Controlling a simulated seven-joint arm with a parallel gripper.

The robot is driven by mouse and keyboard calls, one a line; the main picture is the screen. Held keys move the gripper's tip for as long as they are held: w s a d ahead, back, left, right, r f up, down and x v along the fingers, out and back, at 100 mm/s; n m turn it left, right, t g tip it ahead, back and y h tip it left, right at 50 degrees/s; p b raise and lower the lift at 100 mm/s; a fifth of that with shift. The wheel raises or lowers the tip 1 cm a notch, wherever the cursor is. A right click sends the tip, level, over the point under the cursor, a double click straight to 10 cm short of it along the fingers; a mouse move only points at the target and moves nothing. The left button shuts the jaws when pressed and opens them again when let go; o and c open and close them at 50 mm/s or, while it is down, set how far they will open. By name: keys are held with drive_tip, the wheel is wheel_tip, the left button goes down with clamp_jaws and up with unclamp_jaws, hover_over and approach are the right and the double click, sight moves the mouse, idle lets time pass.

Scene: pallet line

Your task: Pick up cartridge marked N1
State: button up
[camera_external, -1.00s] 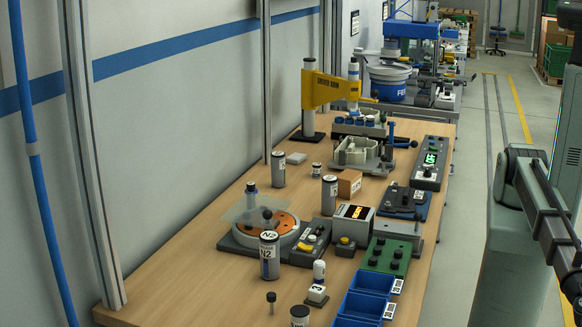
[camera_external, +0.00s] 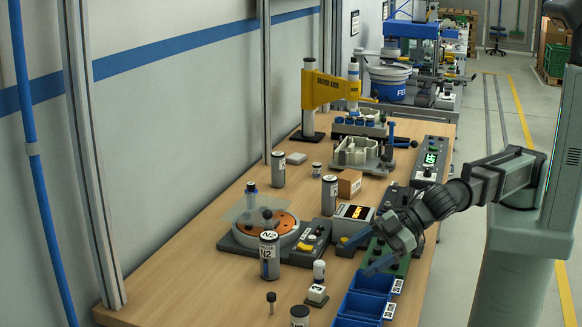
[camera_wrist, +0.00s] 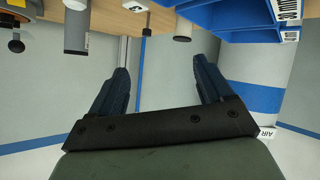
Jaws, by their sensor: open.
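Several grey cylindrical cartridges stand upright on the wooden bench. The front one (camera_external: 270,262) reads N2. Two more, one by the wall (camera_external: 278,172) and one mid-bench (camera_external: 329,195), have marks too small to read. A dark-capped cylinder (camera_external: 299,318) is cut off at the bottom edge. I cannot tell which one is N1. My gripper (camera_external: 362,254) is open and empty above the blue bins, right of the N2 cartridge. In the wrist view my gripper (camera_wrist: 162,72) has its blue fingers apart with nothing between them; cylinders (camera_wrist: 77,30) show at the top.
Blue bins (camera_external: 360,306) stand at the front right. A turntable fixture with an orange disc (camera_external: 285,222) and clear plate sits left of centre. A small white-topped block (camera_external: 317,294) and a black-capped pin (camera_external: 271,302) stand in front. Bare bench (camera_external: 190,270) lies at front left.

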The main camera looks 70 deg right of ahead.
drive_tip(key=w+d+r+m+h, duration=0.2)
drive_tip(key=w+d+h, duration=0.1)
drive_tip(key=w+d, duration=0.7)
drive_tip(key=m+g+h, duration=0.2)
drive_tip(key=m+g, duration=0.2)
drive_tip(key=g, duration=0.2)
approach(332, 178)
drive_tip(key=shift+d+x, duration=0.15)
drive_tip(key=shift+x, duration=1.5)
drive_tip(key=shift+d+x, duration=0.15)
drive_tip(key=shift+x, duration=4.2)
drive_tip(key=shift+a, duration=0.2)
drive_tip(key=shift+c, duration=0.2)
drive_tip(key=c, duration=1.1)
drive_tip(key=shift+r, duration=0.1)
drive_tip(key=shift+c, duration=0.2)
